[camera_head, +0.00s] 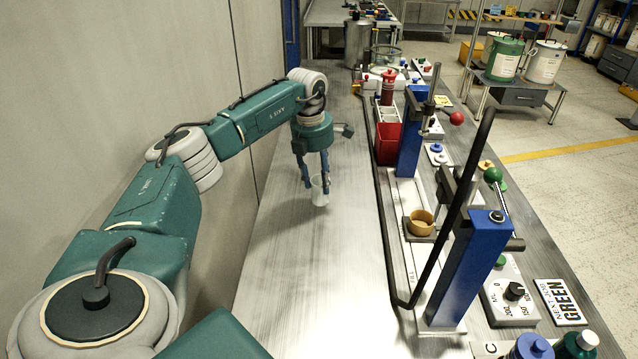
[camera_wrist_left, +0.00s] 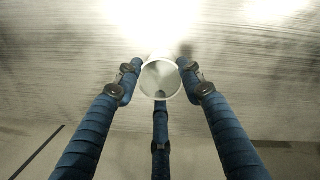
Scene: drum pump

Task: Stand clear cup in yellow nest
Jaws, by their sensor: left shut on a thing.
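The clear cup (camera_head: 320,191) is upright between the fingers of my left gripper (camera_head: 318,181), over the bare metal bench. In the left wrist view the cup's round rim (camera_wrist_left: 160,80) shows from above, with the blue fingers of the left gripper (camera_wrist_left: 159,82) closed around it. I cannot tell for certain whether the cup's base touches the bench. The yellow nest (camera_head: 421,223) is a round ring on the fixture to the right of the gripper, beside the blue press post. It looks empty. My right gripper is not in view.
A black bar frame (camera_head: 386,230) runs along the fixture between the cup and the nest. Blue posts (camera_head: 468,268) with levers stand to the right. A red bin (camera_head: 388,143) stands farther back. The bench (camera_head: 310,270) left of the frame is clear.

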